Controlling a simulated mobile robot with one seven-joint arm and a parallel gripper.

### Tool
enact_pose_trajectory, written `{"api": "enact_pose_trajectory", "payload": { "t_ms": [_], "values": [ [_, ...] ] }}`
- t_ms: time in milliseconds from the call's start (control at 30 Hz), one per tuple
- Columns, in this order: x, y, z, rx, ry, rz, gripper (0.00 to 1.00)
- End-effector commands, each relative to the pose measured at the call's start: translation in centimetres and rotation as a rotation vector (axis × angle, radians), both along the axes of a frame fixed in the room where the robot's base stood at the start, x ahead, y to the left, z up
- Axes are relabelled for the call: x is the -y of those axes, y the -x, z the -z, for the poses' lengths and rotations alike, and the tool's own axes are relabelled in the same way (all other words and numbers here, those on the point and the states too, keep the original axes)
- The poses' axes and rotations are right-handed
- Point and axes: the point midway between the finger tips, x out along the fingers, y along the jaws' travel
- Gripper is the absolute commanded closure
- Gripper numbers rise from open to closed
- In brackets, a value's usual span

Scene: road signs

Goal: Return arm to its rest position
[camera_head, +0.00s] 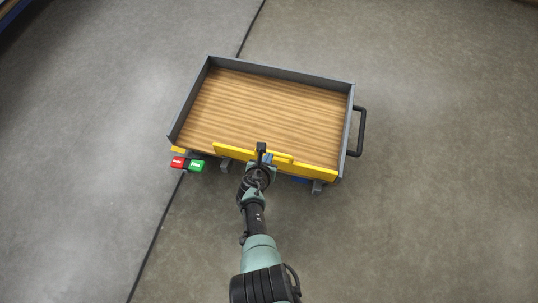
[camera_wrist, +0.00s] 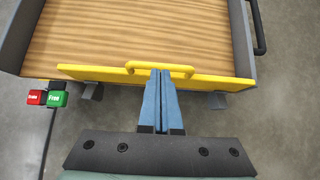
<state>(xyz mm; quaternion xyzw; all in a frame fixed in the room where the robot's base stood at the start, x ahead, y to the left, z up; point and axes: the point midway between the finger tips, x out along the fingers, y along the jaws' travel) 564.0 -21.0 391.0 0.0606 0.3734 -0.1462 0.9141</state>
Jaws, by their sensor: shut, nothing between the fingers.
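My gripper (camera_wrist: 161,74) is shut and empty in the wrist view, its two blue fingers together. Its tips lie just in front of or over the yellow handle (camera_wrist: 145,66) in the picture; I cannot tell whether they touch. In the head view my arm reaches up from the bottom, and the gripper (camera_head: 268,158) is at the cart's near side, partly hidden by the wrist. The cart (camera_head: 262,110) has a bare wooden bed, grey walls and a yellow near panel (camera_head: 315,170), which stands along the near edge.
A red pedal (camera_head: 178,162) and a green pedal (camera_head: 196,166) marked "Free" are at the cart's near left corner. A black push handle (camera_head: 361,131) sticks out on the right. Concrete floor around the cart is clear, with a dark seam running across it.

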Motion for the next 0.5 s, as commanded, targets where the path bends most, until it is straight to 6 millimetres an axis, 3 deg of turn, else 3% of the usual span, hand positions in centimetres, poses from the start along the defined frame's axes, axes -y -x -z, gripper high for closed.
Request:
{"api": "enact_pose_trajectory", "payload": {
  "t_ms": [33, 200, 500],
  "values": [
    [0.0, 0.1, -1.4, -0.001, 0.000, 0.001, 1.00],
    [0.0, 0.2, -3.0, -0.003, 0.001, -0.001, 1.00],
    [0.0, 0.3, -3.9, -0.002, 0.001, 0.000, 1.00]
  ]
}}
